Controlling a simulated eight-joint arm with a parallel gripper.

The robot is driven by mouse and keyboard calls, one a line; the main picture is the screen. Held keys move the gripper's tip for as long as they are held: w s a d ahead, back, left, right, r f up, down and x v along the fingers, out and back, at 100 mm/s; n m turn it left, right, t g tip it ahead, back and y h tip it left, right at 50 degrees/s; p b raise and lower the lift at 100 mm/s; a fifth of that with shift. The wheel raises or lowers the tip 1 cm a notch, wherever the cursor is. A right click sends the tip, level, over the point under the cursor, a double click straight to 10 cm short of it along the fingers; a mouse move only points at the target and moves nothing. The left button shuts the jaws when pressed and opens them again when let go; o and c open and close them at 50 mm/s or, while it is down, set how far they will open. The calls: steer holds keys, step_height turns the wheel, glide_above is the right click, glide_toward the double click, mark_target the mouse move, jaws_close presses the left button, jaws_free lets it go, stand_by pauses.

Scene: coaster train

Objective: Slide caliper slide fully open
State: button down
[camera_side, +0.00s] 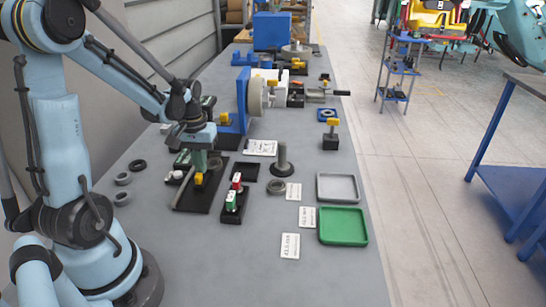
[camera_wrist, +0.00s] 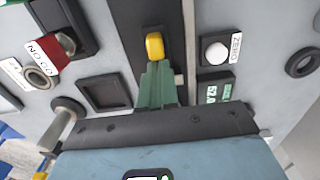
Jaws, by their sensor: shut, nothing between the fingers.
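The caliper sits on a long black base (camera_side: 188,204) near the middle of the bench in the side view. Its slide carries a yellow knob (camera_side: 199,180), which also shows in the wrist view (camera_wrist: 155,45) over a dark track. A white round button (camera_wrist: 215,52) marked ZERO and a small display (camera_wrist: 216,91) reading about 52 lie to the right of the track in the wrist view. My gripper (camera_side: 200,166) points down over the base. Its green fingers (camera_wrist: 156,84) are shut and empty, with their tips right at the knob. I cannot tell whether they touch it.
A red NO GO gauge (camera_wrist: 53,50) stands on a black stand beside the base. A square black pocket (camera_wrist: 104,93) and a grey post (camera_side: 283,163) are close by. Grey (camera_side: 338,201) and green (camera_side: 343,241) trays lie at right.

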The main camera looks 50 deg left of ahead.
steer(key=shift+s+d, duration=0.45)
steer(key=shift+r, duration=0.15)
steer(key=shift+w+a+r, duration=0.15)
steer(key=shift+r, duration=0.8)
steer(key=shift+w+a+r, duration=0.1)
steer(key=shift+r, duration=0.8)
steer(key=w+d+r+m+t, duration=0.1)
steer(key=d+r+m+t, duration=0.2)
steer(key=d, duration=0.6)
steer(key=d+r+m+t, duration=0.3)
steer(key=d+m, duration=0.3)
steer(key=d, duration=0.4)
steer(key=shift+w+t, duration=0.35)
steer(key=shift+t, duration=0.25)
steer(key=shift+a, duration=0.1)
